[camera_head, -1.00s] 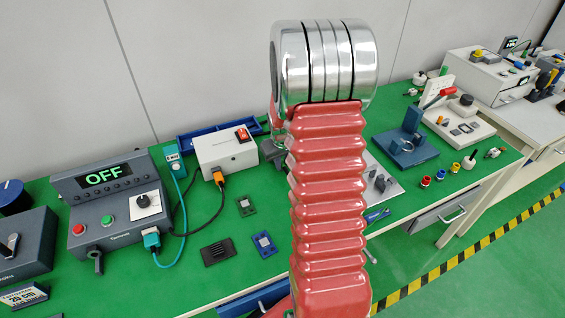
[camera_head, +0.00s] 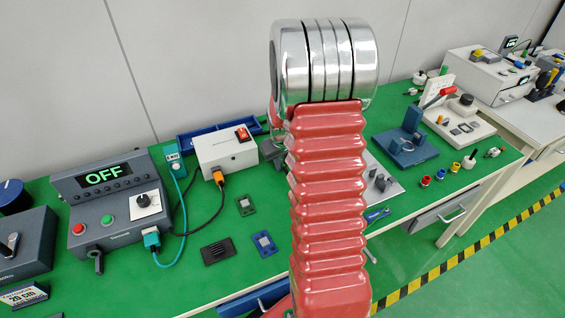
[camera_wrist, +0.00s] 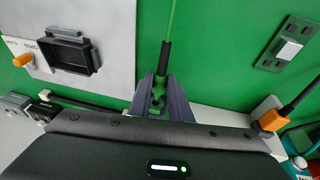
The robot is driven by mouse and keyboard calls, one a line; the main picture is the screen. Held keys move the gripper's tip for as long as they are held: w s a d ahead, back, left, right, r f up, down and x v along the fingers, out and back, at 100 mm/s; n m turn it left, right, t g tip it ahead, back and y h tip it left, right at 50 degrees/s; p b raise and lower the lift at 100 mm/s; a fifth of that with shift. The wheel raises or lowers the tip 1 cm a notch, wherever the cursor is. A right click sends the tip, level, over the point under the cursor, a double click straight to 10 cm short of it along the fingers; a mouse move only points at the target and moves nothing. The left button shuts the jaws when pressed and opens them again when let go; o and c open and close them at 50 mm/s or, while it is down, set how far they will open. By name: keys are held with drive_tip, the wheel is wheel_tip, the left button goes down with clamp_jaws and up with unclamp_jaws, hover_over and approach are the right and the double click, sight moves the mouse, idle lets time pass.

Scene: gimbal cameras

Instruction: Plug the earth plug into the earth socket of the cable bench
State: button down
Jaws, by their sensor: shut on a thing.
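In the wrist view my gripper (camera_wrist: 160,100) is shut on the green earth plug (camera_wrist: 157,88), whose black sleeve and green cable (camera_wrist: 170,25) run up out of the picture. The fingers hide much of the plug. A grey panel (camera_wrist: 105,20) lies at the upper left, with a black rectangular open-topped part (camera_wrist: 72,55) and an orange piece (camera_wrist: 22,61) on it. The plug is to the right of these. I cannot tell which part is the earth socket. In the head view my red arm hides the gripper and plug.
In the head view a control box reading OFF (camera_head: 103,177) and a white box with a red switch (camera_head: 225,152) stand left of my arm. A blue fixture (camera_head: 405,150) stands to the right. The wrist view shows an orange connector (camera_wrist: 270,120) at the right.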

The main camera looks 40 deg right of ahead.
drive_tip(key=shift+w+d, duration=0.25)
drive_tip(key=shift+w, duration=0.5)
drive_tip(key=shift+w+d, duration=0.2)
drive_tip(key=shift+w, duration=0.55)
idle(0.4)
drive_tip(key=c, duration=1.6)
unclamp_jaws()
drive_tip(key=shift+o, duration=0.2)
drive_tip(key=v, duration=1.3)
drive_tip(key=shift+r, duration=0.35)
drive_tip(key=shift+s, duration=0.1)
